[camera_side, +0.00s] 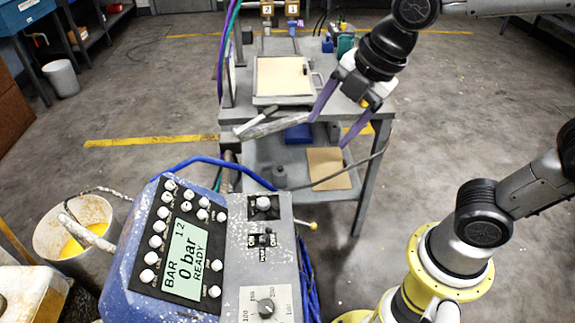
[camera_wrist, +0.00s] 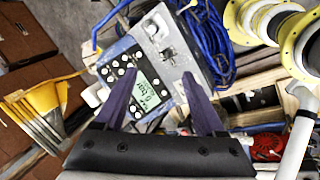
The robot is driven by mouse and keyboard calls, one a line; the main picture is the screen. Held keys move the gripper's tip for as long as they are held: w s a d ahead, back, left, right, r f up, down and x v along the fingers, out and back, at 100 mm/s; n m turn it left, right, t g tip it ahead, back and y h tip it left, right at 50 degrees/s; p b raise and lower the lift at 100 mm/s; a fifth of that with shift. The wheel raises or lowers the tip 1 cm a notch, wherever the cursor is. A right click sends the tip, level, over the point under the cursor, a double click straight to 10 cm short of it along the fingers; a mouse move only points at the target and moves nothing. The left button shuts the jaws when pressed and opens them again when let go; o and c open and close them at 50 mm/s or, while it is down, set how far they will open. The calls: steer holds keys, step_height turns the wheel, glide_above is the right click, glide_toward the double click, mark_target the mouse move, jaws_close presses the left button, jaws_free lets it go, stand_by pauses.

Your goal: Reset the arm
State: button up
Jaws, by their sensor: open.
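My gripper (camera_side: 335,122) is open and empty, with two purple fingers pointing down in the side view. It hangs in the air in front of the right side of the grey cart. In the wrist view my gripper (camera_wrist: 155,95) shows both fingers spread, with nothing between them but the view beyond. The line striper's control box (camera_side: 215,250) fills the lower middle of the side view. Its green screen (camera_side: 184,261) reads "BAR 0 bar READY". The box also shows in the wrist view (camera_wrist: 150,65), tilted, beyond the fingers.
A grey metal cart (camera_side: 385,108) stands behind the box, with a tan-topped tray (camera_side: 283,75) on top and a tan board (camera_side: 328,168) on its lower shelf. A bucket (camera_side: 75,235) with yellow paint stands at the left. Blue hoses (camera_side: 225,165) loop behind the box. Open floor lies at right.

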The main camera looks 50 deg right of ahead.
steer(key=s+d+f+m, duration=0.1)
steer(key=s+d+m, duration=0.2)
steer(key=m, duration=0.6)
steer(key=s+d+f+m+t+h, duration=0.1)
steer(key=s+d+m, duration=0.3)
steer(key=s+m, duration=0.3)
steer(key=m, duration=0.3)
steer(key=shift+s+f, duration=0.15)
steer(key=shift+s, duration=0.15)
